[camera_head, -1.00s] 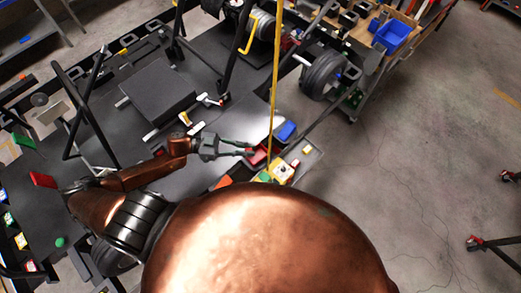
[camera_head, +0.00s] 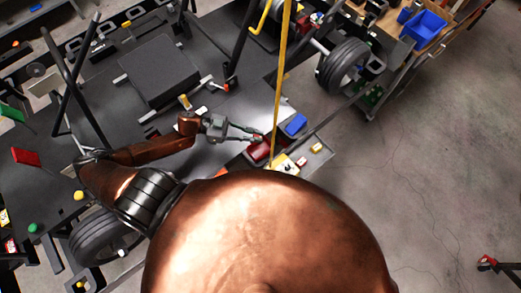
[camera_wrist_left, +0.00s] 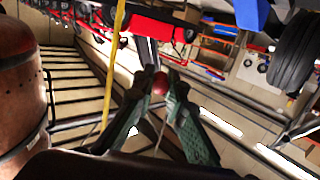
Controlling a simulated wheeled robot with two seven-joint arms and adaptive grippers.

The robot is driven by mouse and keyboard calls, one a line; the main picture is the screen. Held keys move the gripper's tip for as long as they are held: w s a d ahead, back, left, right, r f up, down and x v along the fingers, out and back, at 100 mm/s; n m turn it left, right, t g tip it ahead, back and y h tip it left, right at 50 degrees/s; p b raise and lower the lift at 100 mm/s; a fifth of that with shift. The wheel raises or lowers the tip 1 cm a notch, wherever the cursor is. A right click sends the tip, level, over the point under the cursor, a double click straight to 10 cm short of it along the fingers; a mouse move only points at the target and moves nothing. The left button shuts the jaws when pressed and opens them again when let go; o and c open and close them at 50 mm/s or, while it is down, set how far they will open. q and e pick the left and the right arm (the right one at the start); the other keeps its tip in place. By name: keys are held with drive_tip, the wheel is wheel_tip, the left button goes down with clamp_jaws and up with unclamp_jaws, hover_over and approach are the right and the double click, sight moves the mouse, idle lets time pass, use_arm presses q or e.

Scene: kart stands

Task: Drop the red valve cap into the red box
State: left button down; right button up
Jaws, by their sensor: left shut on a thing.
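The red valve cap (camera_wrist_left: 159,84) shows in the left wrist view as a small round red piece between my green-padded fingertips. My left gripper (camera_head: 259,135) is shut on it; the same fingertips show in the left wrist view (camera_wrist_left: 157,88). In the head view the cap is too small to tell clearly. The red box (camera_head: 259,150) is a small open bin in front of my copper body. The left fingertips appear over its far edge, and their height above it is hard to tell. My right gripper is not in view.
A blue box (camera_head: 296,124) stands just right of the red one. A yellow post (camera_head: 282,75) rises close to the fingertips. A kart wheel (camera_head: 343,66) stands beyond. Open floor lies to the right.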

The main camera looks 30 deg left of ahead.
use_arm(q)
wheel_tip(320, 180, down, 5)
drive_tip(key=b, duration=0.4)
drive_tip(key=shift+r, duration=0.1)
drive_tip(key=c, duration=1.9)
unclamp_jaws()
drive_tip(key=shift+a, duration=0.1)
drive_tip(key=v, duration=1.2)
